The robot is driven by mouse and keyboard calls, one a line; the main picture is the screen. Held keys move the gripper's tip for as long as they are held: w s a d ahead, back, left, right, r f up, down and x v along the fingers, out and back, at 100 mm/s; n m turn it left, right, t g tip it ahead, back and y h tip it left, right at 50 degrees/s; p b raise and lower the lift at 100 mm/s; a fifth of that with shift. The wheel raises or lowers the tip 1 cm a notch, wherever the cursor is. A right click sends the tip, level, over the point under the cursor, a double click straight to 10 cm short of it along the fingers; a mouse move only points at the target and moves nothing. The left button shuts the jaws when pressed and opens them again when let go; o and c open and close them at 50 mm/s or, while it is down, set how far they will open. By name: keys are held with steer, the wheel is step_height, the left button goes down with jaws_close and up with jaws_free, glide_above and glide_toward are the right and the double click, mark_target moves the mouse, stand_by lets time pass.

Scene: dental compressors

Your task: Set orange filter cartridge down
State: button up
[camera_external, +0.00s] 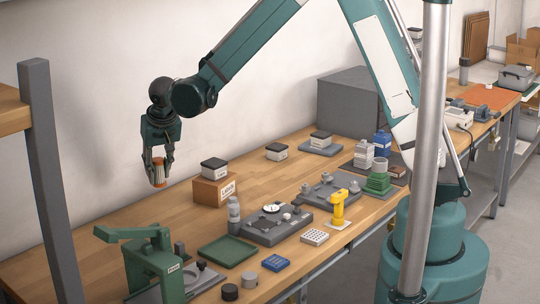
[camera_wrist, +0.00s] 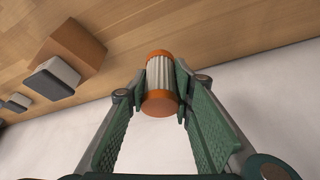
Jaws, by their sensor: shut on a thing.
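The orange filter cartridge (camera_external: 158,173) has orange end caps and a pale pleated middle. My gripper (camera_external: 158,168) is shut on it and holds it upright in the air, near the wall and left of the cardboard box. In the wrist view the cartridge (camera_wrist: 160,84) sits between the two green fingers of my gripper (camera_wrist: 160,95), which touch it on both sides. Bare wooden bench (camera_external: 140,215) shows below and around it.
A cardboard box (camera_external: 208,192) with a dark-topped white unit (camera_external: 214,168) on it stands right of the cartridge. A green press (camera_external: 152,262), a green tray (camera_external: 227,251) and a grey fixture plate (camera_external: 262,230) stand nearer the front. Open bench lies left of the box.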

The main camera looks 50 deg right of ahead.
steer(key=s+a+r+n+y, duration=0.2)
steer(key=s+a+n, duration=0.4)
steer(key=s, duration=0.5)
steer(key=s+a+r+n+g+y, duration=0.1)
steer(key=s+a+r+n, duration=0.3)
steer(key=s, duration=0.7)
steer(key=s+a+r+n+g+y, duration=0.1)
steer(key=s+a+r+n+y, duration=0.2)
steer(key=s+a+n, duration=0.5)
steer(key=s+a, duration=0.3)
steer(key=a, duration=0.1)
steer(key=shift+s+r, duration=0.25)
steer(key=shift+s, duration=0.1)
steer(key=shift+f+g+b, duration=0.15)
steer(key=shift+g+b, duration=0.15)
step_height(320, 180, down, 14)
steer(key=shift+b, duration=0.8)
steer(key=shift+f, duration=1.85)
steer(key=shift+f+b, duration=0.15)
steer(key=shift+b, duration=0.25)
steer(key=o, duration=0.9)
